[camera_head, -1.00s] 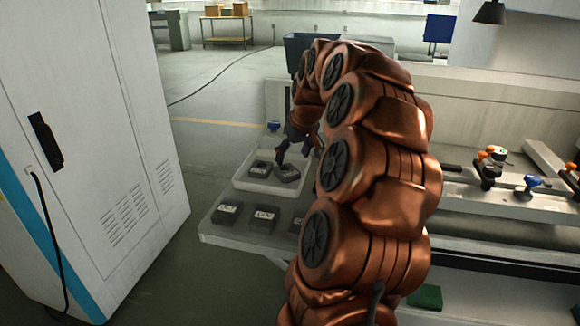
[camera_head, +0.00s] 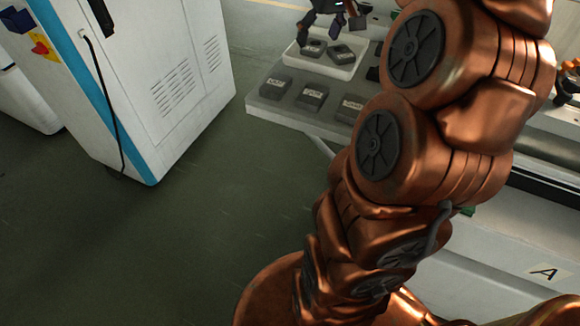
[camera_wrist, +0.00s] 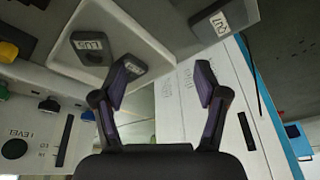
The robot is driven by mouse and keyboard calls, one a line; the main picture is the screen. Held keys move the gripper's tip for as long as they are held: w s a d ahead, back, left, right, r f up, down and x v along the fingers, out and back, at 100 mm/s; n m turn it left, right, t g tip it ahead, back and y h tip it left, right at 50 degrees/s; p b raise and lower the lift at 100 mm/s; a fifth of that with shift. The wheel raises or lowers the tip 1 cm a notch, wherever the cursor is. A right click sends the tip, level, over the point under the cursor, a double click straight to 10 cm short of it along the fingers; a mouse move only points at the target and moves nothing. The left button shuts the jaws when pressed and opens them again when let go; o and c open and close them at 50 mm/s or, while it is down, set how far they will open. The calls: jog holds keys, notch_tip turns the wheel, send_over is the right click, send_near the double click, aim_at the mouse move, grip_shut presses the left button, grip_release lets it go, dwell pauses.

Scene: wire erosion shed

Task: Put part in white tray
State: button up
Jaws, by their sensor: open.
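The white tray (camera_head: 346,73) stands on the grey bench in the head view. Two dark labelled parts, a left one (camera_head: 313,48) and a right one (camera_head: 341,53), lie in it. Three similar parts, a left one (camera_head: 275,85), a middle one (camera_head: 312,96) and a right one (camera_head: 349,108), lie outside on the bench. My gripper (camera_head: 335,20) is open above the tray, cut by the top edge. The wrist view shows empty space between its fingers (camera_wrist: 163,76), the tray (camera_wrist: 150,37), both tray parts and one part outside it (camera_wrist: 221,20).
A white cabinet (camera_head: 150,75) stands to the left, with dark open floor (camera_head: 200,220) between it and my arm. The bench edge (camera_head: 290,122) is in front of the parts. My copper arm hides the bench on the right.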

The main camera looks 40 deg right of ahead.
jog(key=s+a+f+n+g, duration=0.1)
jog(key=s+a+f, duration=0.15)
jog(key=a, duration=0.45)
jog(key=s+a+f+g+y, duration=0.1)
jog(key=s+a+f, duration=0.1)
jog(key=s+a, duration=0.35)
jog(key=s+a+f+n+g, duration=0.1)
jog(key=a+f, duration=0.1)
jog(key=a, duration=0.6)
jog(key=s+a+f+g, duration=0.1)
jog(key=s+a+f, duration=0.2)
jog(key=s, duration=0.4)
jog(key=s+a+f+g, duration=0.1)
jog(key=s+a+f, duration=0.2)
jog(key=s, duration=0.5)
jog(key=shift+s+a+f+h, duration=0.2)
jog(key=shift+a+f+h, duration=0.15)
jog(key=shift+f, duration=0.55)
jog(key=shift+r, duration=0.1)
notch_tip(320, 180, up, 9)
jog(key=p, duration=0.8)
jog(key=shift+f+p, duration=0.2)
jog(key=shift+p, duration=0.2)
